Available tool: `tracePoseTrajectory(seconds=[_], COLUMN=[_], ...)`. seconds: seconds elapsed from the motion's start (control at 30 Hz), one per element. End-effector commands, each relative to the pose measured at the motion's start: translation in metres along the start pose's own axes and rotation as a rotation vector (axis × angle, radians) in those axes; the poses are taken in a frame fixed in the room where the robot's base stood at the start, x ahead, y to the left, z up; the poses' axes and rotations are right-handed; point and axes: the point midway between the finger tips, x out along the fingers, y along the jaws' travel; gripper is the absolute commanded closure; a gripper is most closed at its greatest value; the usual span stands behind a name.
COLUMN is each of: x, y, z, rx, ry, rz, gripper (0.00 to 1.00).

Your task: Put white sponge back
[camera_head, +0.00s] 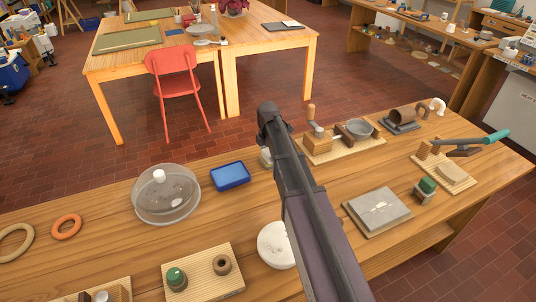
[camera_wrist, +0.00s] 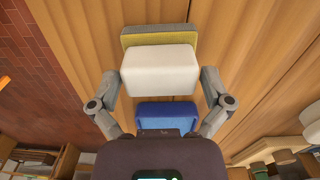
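In the wrist view the white sponge (camera_wrist: 160,73) lies between the two fingers of my gripper (camera_wrist: 160,78), which meet its left and right sides. The gripper looks shut on it. A yellow sponge with a grey-green face (camera_wrist: 158,35) shows just beyond the white one; I cannot tell if they touch. A blue tray (camera_wrist: 166,115) shows below the white sponge in this view. In the head view the blue tray (camera_head: 230,177) stands on the table, left of my arm. My gripper is mostly hidden behind my arm there.
A clear domed lid (camera_head: 166,198) stands left of the blue tray. Boards with tools and a bowl (camera_head: 359,128) stand right of my arm. Bare wood lies between the dome and the rings (camera_head: 67,227).

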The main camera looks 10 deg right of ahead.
Motion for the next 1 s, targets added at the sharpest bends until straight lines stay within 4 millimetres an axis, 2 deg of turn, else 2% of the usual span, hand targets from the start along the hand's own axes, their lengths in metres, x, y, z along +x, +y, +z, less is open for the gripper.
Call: tracePoseTrajectory(seconds=[0.47,1.0], x=[-0.006,-0.046], y=[0.000,0.002], z=[0.000,-0.001], rx=[0.000,0.000], ry=[0.000,0.000], rz=[0.000,0.000], gripper=[0.00,0.00])
